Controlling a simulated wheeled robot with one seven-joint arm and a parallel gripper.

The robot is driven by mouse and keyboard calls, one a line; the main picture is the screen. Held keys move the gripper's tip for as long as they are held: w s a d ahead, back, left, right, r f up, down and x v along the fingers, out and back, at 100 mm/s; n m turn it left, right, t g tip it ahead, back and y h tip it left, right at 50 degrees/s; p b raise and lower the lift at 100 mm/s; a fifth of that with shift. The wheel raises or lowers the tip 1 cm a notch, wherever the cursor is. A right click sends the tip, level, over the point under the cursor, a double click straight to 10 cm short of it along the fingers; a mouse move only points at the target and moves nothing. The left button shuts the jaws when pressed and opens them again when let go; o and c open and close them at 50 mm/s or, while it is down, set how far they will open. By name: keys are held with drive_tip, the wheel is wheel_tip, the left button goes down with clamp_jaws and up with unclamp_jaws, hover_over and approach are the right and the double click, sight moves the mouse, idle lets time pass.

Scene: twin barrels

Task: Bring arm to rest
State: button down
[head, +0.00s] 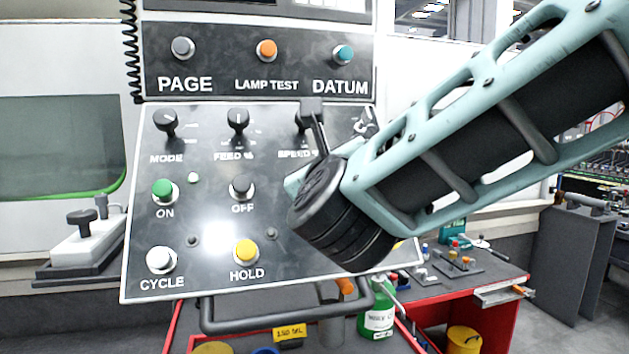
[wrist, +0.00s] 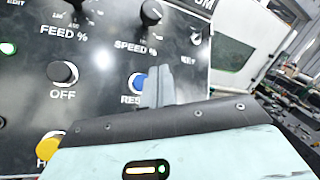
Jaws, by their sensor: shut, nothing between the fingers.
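My teal arm (head: 470,130) reaches in from the upper right of the head view. Its dark round joint (head: 335,222) is in front of the right half of the control panel (head: 215,185). My gripper (wrist: 160,78) shows in the wrist view as grey fingers, shut and empty, pointing at the panel beside the blue RESET button (wrist: 137,86). The fingers partly cover that button. I cannot tell whether they touch the panel. In the head view the arm hides RESET, and the hand is mostly hidden behind the joint.
The panel carries the HOLD button (head: 246,252), the OFF button (head: 241,188), the ON button (head: 164,192) and several knobs. A grey rail (head: 285,318) runs below it. A red bench (head: 490,322) with a green bottle (head: 377,318) stands beneath, at right.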

idle(0.4)
drive_tip(key=s+a+f+n+g+y, duration=0.1)
drive_tip(key=s+f+n+g+y, duration=0.2)
drive_tip(key=s+f+n+g, duration=0.5)
drive_tip(key=s+a+f+n+g+y, duration=0.1)
drive_tip(key=s+f+n+g+y, duration=0.25)
drive_tip(key=f+n, duration=0.85)
drive_tip(key=s+d+f+n+g+h, duration=0.3)
drive_tip(key=s+d+f+n+g, duration=0.1)
drive_tip(key=s+d+n, duration=0.3)
drive_tip(key=s+d+f+n+g+h, duration=0.3)
drive_tip(key=s+d+f+n+h, duration=0.1)
drive_tip(key=s+d+n, duration=0.4)
drive_tip(key=shift+s+d+n+g, duration=0.2)
drive_tip(key=shift+s+n+g, duration=0.15)
drive_tip(key=shift+s+n, duration=0.7)
drive_tip(key=shift+w, duration=0.15)
